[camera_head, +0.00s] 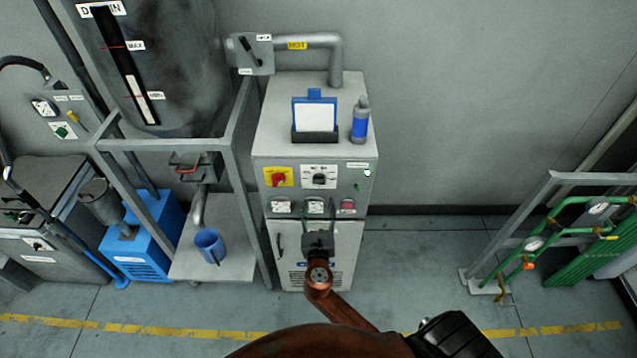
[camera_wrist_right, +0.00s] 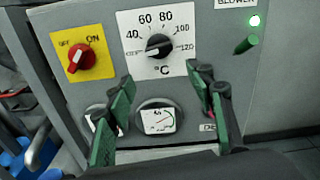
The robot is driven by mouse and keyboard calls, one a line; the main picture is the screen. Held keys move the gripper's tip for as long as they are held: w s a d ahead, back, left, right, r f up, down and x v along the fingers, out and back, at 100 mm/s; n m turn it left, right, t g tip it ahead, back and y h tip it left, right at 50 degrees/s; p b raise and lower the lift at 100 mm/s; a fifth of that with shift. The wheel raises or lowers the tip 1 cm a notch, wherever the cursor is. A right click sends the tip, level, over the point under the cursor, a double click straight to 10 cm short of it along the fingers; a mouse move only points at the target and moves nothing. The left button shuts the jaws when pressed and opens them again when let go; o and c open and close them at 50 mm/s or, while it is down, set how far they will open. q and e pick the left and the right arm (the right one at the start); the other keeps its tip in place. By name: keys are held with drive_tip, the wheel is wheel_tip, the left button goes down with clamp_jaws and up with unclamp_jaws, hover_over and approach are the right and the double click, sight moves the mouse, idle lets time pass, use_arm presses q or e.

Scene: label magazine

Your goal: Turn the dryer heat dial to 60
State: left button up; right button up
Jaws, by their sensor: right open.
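The heat dial (camera_head: 319,177) is a black knob on a white scale plate on the front of the grey dryer cabinet (camera_head: 285,130). In the right wrist view the dial (camera_wrist_right: 158,46) is upper centre, with 40, 60, 80, 100 and 120 around it and °C below. Its handle looks turned to the left, below the 40; the exact setting is hard to read. My right gripper (camera_head: 318,208) is in front of the panel, below the dial. In the wrist view the green-padded fingers of this gripper (camera_wrist_right: 163,92) are spread apart and empty, with the dial beyond them.
A red switch (camera_wrist_right: 80,58) on a yellow plate sits left of the dial. A gauge (camera_wrist_right: 158,118) is below it, and a green lit lamp (camera_wrist_right: 254,21) is at upper right. A blue-framed holder (camera_head: 315,115) and a bottle (camera_head: 360,122) stand on the cabinet.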

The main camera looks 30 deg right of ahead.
sight(319, 184)
drive_tip(key=shift+h, duration=0.3)
drive_tip(key=w+d, duration=0.1)
drive_tip(key=w+d+r, duration=0.1)
drive_tip(key=w, duration=0.1)
drive_tip(key=w+d+p, duration=0.1)
drive_tip(key=w, duration=0.1)
drive_tip(key=shift+w+d+r, duration=0.1)
drive_tip(key=shift+w+r, duration=0.1)
drive_tip(key=shift+r, duration=0.15)
use_arm(q)
drive_tip(key=shift+s+d+r, duration=0.1)
drive_tip(key=shift+s+r, duration=0.4)
drive_tip(key=shift+r, duration=0.05)
use_arm(e)
drive_tip(key=shift+w+d+f, duration=0.1)
drive_tip(key=shift+w+d, duration=0.25)
drive_tip(key=shift+w, duration=0.3)
drive_tip(key=shift+c, duration=0.3)
use_arm(q)
drive_tip(key=shift+s, duration=0.25)
use_arm(e)
drive_tip(key=c, duration=1.1)
